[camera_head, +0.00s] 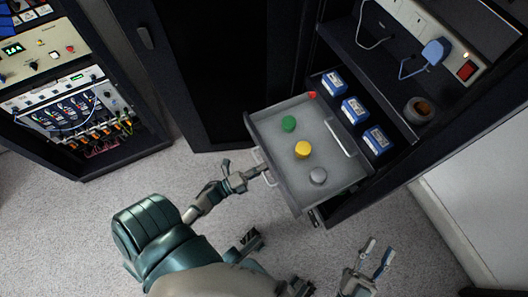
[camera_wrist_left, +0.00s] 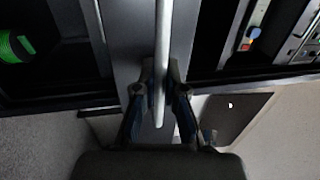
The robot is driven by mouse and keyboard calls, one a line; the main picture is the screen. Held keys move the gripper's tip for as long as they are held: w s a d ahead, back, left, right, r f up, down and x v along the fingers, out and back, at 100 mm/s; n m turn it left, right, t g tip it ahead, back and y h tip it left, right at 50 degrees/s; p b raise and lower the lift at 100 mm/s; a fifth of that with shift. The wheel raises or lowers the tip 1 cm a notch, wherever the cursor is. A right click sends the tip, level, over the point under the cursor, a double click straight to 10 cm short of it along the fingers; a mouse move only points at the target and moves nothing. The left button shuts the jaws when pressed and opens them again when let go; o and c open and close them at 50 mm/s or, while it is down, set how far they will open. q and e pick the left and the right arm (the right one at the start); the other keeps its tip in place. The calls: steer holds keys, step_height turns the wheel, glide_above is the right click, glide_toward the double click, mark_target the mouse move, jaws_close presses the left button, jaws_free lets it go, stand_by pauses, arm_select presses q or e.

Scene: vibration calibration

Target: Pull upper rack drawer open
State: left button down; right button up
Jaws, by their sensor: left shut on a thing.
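The upper rack drawer (camera_head: 333,180) is a grey tray that stands out from the dark rack. Inside it are a green (camera_head: 289,124), a yellow (camera_head: 302,150), a grey (camera_head: 318,176) and a small red (camera_head: 312,95) piece. My left gripper (camera_head: 262,170) is at the drawer's front, shut on its handle (camera_head: 257,157). In the left wrist view the pale handle bar (camera_wrist_left: 163,50) runs between the two fingers. My right gripper (camera_head: 377,262) is open and empty, low in front of the rack, apart from the drawer.
Blue-and-white boxes (camera_head: 353,110) stand in the rack behind the drawer. A power strip (camera_head: 430,35) with a blue plug (camera_head: 435,52) and a round container (camera_head: 418,110) are above. An equipment cabinet (camera_head: 85,100) stands at the left. The carpet between is clear.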

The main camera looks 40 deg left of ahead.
arm_select(q)
steer(key=shift+a+f, duration=0.15)
steer(key=shift+f, duration=0.1)
steer(key=c, duration=1.5)
jaws_free()
steer(key=shift+s+a, duration=0.1)
steer(key=shift+a, duration=0.05)
steer(key=v, duration=1.1)
steer(key=shift+s+a+f, duration=0.1)
steer(key=shift+s+f, duration=0.05)
steer(key=shift+s, duration=0.2)
